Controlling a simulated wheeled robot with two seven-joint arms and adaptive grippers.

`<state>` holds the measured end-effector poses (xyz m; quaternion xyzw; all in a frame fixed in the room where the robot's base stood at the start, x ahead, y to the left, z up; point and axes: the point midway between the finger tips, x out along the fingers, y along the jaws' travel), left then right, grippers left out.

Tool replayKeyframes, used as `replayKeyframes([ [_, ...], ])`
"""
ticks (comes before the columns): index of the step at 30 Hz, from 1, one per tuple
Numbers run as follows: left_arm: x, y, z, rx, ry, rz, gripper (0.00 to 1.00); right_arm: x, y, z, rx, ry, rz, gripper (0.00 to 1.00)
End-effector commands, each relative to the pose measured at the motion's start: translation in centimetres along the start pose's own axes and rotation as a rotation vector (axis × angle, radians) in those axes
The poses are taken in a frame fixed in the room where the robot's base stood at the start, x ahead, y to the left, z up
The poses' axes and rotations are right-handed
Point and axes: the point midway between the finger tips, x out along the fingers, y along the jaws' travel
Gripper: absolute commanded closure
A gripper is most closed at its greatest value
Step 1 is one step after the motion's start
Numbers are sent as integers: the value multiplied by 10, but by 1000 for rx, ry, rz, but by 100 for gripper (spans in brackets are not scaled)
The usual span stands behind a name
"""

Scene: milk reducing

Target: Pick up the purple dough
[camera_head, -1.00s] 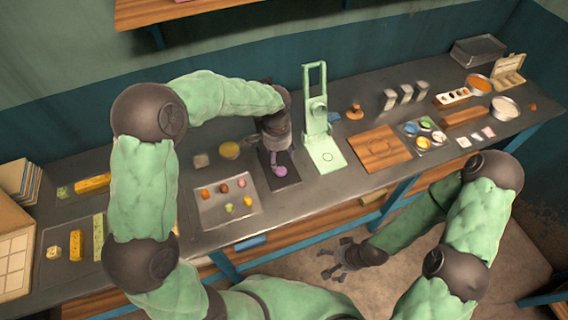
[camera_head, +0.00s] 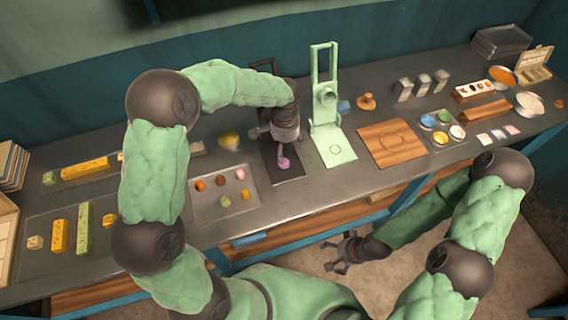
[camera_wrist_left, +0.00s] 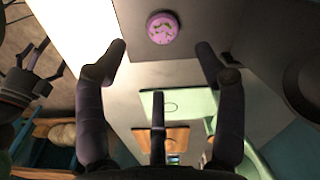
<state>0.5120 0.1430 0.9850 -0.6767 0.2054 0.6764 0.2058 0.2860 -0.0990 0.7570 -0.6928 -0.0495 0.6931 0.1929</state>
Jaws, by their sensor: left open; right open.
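The purple dough (camera_head: 283,164) is a small round piece on a dark mat (camera_head: 290,176) on the worktop. In the left wrist view it is a purple disc (camera_wrist_left: 163,27) with darker marks on top. My left gripper (camera_head: 284,146) hangs just over the mat, at the dough. In the left wrist view its fingers (camera_wrist_left: 162,50) are spread apart and empty, with the dough beyond and between the tips. I cannot tell how large the gap to the dough is. My right gripper (camera_head: 342,250) is open and empty, low in front of the bench.
A tray (camera_head: 210,210) with several coloured dough pieces lies left of the mat. A pale green press (camera_head: 327,120) stands close on the right, beside a wooden board (camera_head: 393,143). A yellow round item (camera_head: 229,139) sits behind the tray.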

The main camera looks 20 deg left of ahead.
Motion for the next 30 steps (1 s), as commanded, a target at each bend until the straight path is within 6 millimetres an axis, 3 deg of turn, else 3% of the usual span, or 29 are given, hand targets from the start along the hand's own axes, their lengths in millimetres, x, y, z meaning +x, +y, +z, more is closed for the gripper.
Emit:
replayKeyframes([
  [3, 21, 0, 1, 0, -2, 1, 30, 4, 2, 0, 0, 0, 0, 7],
  [11, 38, -1, 0, -1, 0, 0, 30, 7, 3, 0, 0, 0, 0, 7],
  [21, 81, -4, 1, 0, -1, 1, 30, 17, 6, -1, 0, 0, 0, 7],
  [28, 82, -5, 1, 0, 1, 0, 30, 17, 6, -1, 0, 0, 0, 7],
  [29, 82, -4, 1, 0, 1, 0, 33, 17, 6, -1, 0, 0, 0, 7],
  [30, 82, -4, 1, 0, 1, 0, 44, 17, 6, -1, 0, 0, 0, 7],
])
